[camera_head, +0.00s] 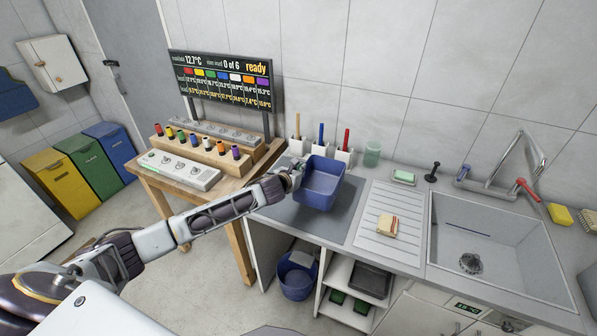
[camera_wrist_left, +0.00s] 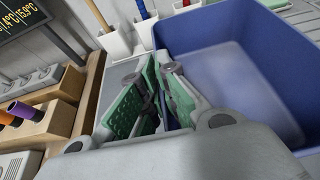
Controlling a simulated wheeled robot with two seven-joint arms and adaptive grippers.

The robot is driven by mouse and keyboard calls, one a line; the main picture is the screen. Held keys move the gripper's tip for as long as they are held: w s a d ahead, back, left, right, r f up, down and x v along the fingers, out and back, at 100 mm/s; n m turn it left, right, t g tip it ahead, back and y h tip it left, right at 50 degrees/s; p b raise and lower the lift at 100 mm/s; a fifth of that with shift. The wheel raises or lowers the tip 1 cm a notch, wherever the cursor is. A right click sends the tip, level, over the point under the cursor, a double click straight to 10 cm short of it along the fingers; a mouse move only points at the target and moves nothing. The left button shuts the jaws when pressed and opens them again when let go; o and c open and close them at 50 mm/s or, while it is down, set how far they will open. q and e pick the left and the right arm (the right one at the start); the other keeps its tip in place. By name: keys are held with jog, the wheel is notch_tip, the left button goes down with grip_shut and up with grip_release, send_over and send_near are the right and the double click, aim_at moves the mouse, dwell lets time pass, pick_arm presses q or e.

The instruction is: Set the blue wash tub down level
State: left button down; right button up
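The blue wash tub (camera_head: 322,186) is over the dark grey mat (camera_head: 283,212) at the left end of the counter, its open side up. It looks slightly tilted in the head view; I cannot tell whether its base touches the mat. My left gripper (camera_head: 295,178) is at the tub's left wall. In the left wrist view, the green-padded fingers of this gripper (camera_wrist_left: 158,100) are close together with a strip of blue tub wall between them, and the tub (camera_wrist_left: 235,75) fills the right side. My right gripper is not in view.
White holders with coloured-handled brushes (camera_head: 321,140) stand behind the tub. A drainboard (camera_head: 370,232) with a sponge (camera_head: 387,226) and the sink (camera_head: 490,245) lie to the right. A wooden table (camera_head: 165,185) with spools is left. A blue bucket (camera_head: 296,277) stands below.

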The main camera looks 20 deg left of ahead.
pick_arm(q)
jog(key=shift+f, duration=0.1)
dwell(0.4)
jog(key=shift+f+b, duration=0.3)
jog(key=shift+f, duration=0.85)
jog(key=shift+f+b, duration=2.35)
jog(key=shift+b, duration=0.35)
jog(key=shift+f, duration=0.55)
jog(key=c, duration=1.6)
grip_release()
jog(key=shift+o, duration=0.2)
